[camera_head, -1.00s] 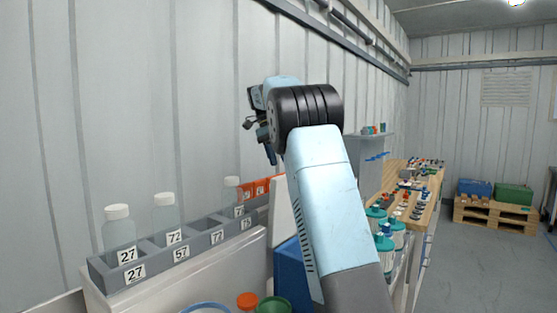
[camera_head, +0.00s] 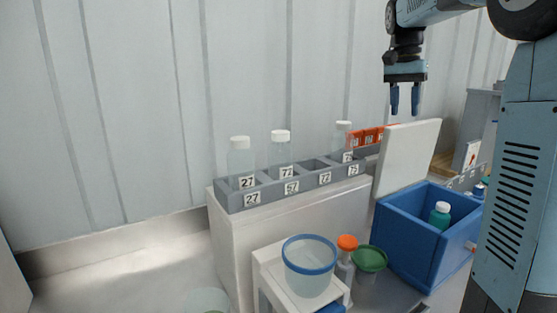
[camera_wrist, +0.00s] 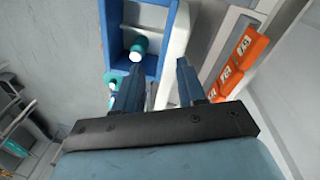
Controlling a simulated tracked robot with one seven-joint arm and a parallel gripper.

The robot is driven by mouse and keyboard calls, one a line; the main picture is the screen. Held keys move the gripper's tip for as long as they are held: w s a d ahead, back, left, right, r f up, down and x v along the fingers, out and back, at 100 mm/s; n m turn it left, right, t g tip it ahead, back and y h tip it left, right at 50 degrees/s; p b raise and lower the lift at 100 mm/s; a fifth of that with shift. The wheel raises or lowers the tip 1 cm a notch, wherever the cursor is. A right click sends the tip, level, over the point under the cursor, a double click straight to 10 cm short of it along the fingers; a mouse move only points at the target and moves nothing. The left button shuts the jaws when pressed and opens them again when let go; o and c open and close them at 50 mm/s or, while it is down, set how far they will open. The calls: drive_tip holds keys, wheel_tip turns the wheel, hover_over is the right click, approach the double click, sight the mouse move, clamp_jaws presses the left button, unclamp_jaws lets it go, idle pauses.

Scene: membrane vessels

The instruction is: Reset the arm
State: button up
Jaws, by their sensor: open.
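My gripper (camera_head: 404,98) hangs in the air at the upper right of the head view, fingers pointing down, open and empty. It is above and behind the blue crate (camera_head: 400,243), near the upright white panel (camera_head: 408,157). In the wrist view my gripper (camera_wrist: 155,85) shows two dark blue fingers spread apart with nothing between them. The blue crate (camera_wrist: 115,45) lies beyond the fingertips there, with a teal bottle with a white cap (camera_wrist: 138,47) in it. My arm covers the right side of the head view.
A grey rack (camera_head: 292,186) with numbered slots holds several clear white-capped bottles (camera_head: 240,160) on a white cabinet (camera_head: 232,250). Orange labelled holders (camera_head: 372,137) stand behind. A blue-rimmed tub (camera_head: 309,268), an orange-capped container (camera_head: 346,250) and a green-lidded jar (camera_head: 370,262) stand in front.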

drive_tip(key=s+a+f+n+t, duration=0.2)
drive_tip(key=s+f, duration=0.3)
drive_tip(key=s, duration=0.4)
drive_tip(key=s+a+f+n+t, duration=0.2)
drive_tip(key=s+a+f+n, duration=0.1)
drive_tip(key=s, duration=0.6)
drive_tip(key=s+a+f+n+t+y, duration=0.1)
drive_tip(key=s+a+f+n, duration=0.1)
drive_tip(key=s+f, duration=0.4)
drive_tip(key=s+a, duration=0.1)
drive_tip(key=s, duration=0.2)
drive_tip(key=shift+a+f+n+t, duration=0.15)
drive_tip(key=shift+f+n+t, duration=0.15)
drive_tip(key=shift+f+t, duration=0.1)
